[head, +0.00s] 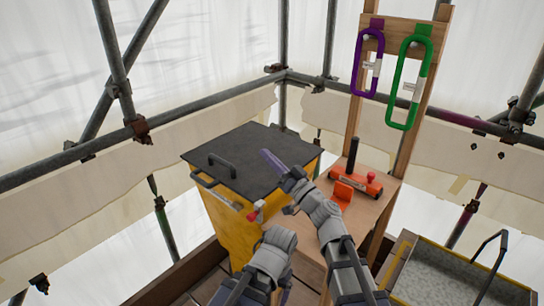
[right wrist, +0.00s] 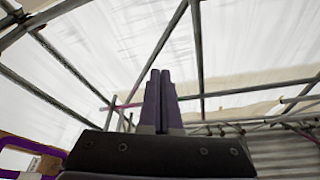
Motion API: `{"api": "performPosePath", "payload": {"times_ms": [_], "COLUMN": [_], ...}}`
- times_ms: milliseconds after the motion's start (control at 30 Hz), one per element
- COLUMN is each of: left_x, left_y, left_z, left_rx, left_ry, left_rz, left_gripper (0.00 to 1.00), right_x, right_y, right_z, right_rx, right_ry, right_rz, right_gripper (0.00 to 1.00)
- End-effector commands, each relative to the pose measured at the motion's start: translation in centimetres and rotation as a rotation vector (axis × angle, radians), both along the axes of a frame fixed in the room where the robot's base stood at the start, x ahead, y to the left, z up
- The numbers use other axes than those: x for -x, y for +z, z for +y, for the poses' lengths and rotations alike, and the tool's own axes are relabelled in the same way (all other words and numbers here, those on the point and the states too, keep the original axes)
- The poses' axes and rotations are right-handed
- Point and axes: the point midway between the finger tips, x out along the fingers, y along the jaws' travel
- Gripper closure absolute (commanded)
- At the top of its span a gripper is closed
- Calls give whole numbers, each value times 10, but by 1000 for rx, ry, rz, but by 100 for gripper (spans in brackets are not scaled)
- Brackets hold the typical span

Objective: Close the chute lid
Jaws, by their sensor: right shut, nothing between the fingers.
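The chute (head: 230,228) is a yellow box at the middle left in the head view. Its dark, flat chute lid (head: 245,150) lies across the top and looks level; I see no clear gap under it. A black handle (head: 222,163) stands on the lid near its left edge. My right gripper (head: 268,156) has its purple fingers shut and empty, over the right part of the lid; I cannot tell if they touch it. The right wrist view shows the fingers (right wrist: 158,95) together. My left arm is low in the head view; its fingers are not clearly visible.
A small red and white part (head: 257,211) sits by the chute's front right corner. A wooden bench (head: 372,208) at right holds an orange tool (head: 355,182). Purple (head: 358,75) and green (head: 396,90) loops hang on a wooden frame. Scaffold poles surround everything.

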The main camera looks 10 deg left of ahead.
Motion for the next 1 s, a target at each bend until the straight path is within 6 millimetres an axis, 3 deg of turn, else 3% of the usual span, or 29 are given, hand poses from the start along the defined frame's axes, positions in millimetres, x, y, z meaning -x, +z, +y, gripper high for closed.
{"api": "performPosePath", "payload": {"times_ms": [33,100,400,700,1000], "left_x": [0,0,0,0,0], "left_y": [-22,-37,-84,-105,-108], "left_z": [0,0,0,0,0], "left_rx": [0,0,0,0,0], "left_ry": [0,0,0,0,0], "left_rz": [0,0,0,0,0], "left_gripper": [12,12,12,12,12], "right_x": [5,9,22,26,27], "right_y": [-21,-35,-81,-102,-105], "right_z": [2,5,14,17,18], "right_rx": [13,32,74,73,73], "right_ry": [0,2,1,1,0], "right_rz": [-20,-49,-112,-112,-112], "right_gripper": [100,100,100,100,100]}}
